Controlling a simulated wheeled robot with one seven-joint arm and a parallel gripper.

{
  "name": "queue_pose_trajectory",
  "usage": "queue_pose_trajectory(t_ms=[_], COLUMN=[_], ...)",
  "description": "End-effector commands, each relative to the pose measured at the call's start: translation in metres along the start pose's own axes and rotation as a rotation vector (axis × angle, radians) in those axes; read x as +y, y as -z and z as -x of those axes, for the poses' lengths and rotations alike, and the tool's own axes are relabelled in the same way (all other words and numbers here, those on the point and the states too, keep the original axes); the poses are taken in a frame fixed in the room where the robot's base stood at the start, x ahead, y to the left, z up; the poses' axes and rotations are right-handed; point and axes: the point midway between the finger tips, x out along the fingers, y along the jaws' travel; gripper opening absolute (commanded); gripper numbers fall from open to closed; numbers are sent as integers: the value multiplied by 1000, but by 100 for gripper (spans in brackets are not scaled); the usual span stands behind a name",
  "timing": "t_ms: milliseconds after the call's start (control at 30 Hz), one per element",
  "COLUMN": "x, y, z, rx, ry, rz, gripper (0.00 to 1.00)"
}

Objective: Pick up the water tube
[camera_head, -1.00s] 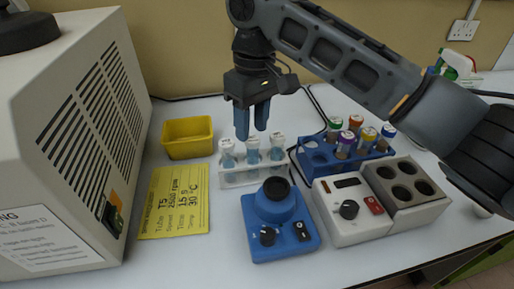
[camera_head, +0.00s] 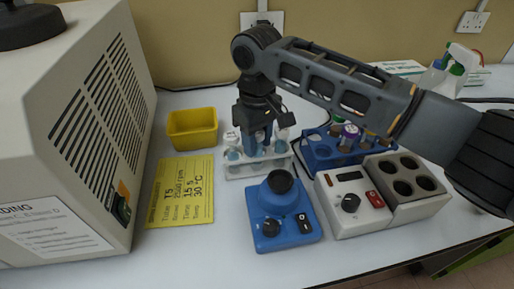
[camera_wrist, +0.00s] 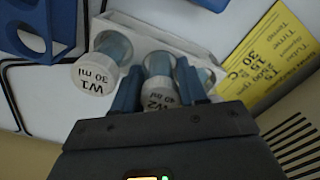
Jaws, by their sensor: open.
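A white rack (camera_head: 243,172) holds three white-capped tubes with pale blue liquid: a left tube (camera_head: 232,146), a middle tube and a right tube (camera_head: 281,142). My gripper (camera_head: 259,142) is down at the middle tube, its blue fingers open on either side. In the wrist view, the middle tube (camera_wrist: 158,66) is labelled W2, 40 ml, and stands between my open fingers (camera_wrist: 160,88). A tube marked W1, 30 ml (camera_wrist: 93,74) stands to its left. The third tube (camera_wrist: 207,76) is partly hidden behind a finger, its label unreadable.
A blue rack (camera_head: 318,154) with coloured-cap tubes stands close right, partly behind my arm. A blue mixer (camera_head: 282,215) and a heater block (camera_head: 352,205) stand in front. A yellow box (camera_head: 192,128), yellow note (camera_head: 181,190) and large beige machine (camera_head: 85,125) are left.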

Motion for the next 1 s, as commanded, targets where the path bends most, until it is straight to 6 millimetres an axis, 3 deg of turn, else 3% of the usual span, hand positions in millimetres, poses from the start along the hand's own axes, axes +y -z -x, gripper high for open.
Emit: queue_pose_trajectory(t_ms=[433,767,1000], x=[0,0,0], y=[0,0,1], z=[0,4,28], rx=[0,1,3], ry=[0,0,0], rz=[0,0,1], gripper=[5,5,5])
